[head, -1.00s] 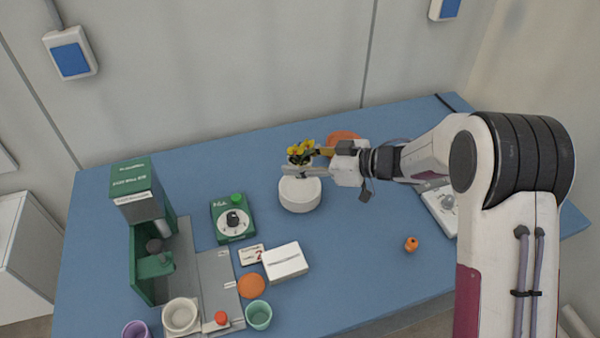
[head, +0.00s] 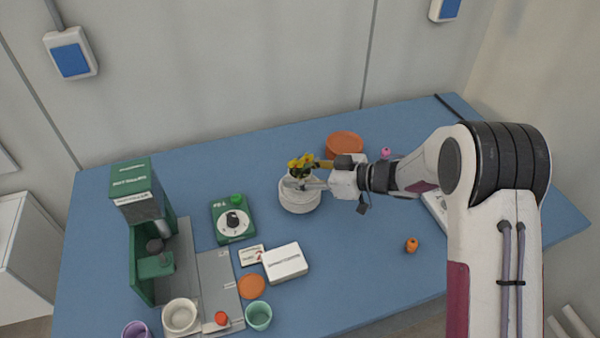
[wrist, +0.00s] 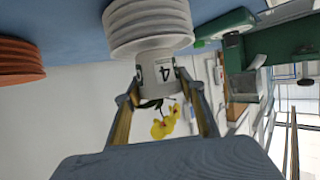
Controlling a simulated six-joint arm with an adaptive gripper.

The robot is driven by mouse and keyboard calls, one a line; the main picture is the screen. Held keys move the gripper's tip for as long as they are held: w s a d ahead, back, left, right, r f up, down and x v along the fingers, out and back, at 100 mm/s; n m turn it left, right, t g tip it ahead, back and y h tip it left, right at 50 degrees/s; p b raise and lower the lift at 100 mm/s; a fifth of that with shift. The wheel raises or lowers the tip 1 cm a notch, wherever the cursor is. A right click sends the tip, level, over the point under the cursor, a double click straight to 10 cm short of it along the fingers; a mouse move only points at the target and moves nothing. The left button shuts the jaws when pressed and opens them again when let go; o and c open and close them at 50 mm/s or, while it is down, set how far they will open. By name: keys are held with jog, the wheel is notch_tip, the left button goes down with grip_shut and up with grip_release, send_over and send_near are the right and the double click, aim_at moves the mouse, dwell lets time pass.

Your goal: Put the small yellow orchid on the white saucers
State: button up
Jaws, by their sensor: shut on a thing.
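The small yellow orchid (head: 302,163) has yellow blooms and a small pale pot. It is upright over the stack of white saucers (head: 300,202). The wrist view, which is upside down, shows the yellow blooms (wrist: 165,122), the pot with a "4" label (wrist: 157,75) and the ribbed white saucers (wrist: 148,25). The pot's base meets the top saucer with no gap that I can see; whether it bears its weight there I cannot tell. My gripper (head: 304,181) is shut on the pot, one finger on each side.
A terracotta saucer stack (head: 345,142) stands just behind my gripper. A green dial box (head: 233,220) and a white box (head: 286,263) stand left and front. A green machine (head: 140,230) is at far left. An orange object (head: 411,245) lies right.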

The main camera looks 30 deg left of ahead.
jog(key=shift+f, duration=0.1)
jog(key=o, duration=1.2)
jog(key=shift+d, duration=0.1)
jog(key=v, duration=1.2)
dwell(0.3)
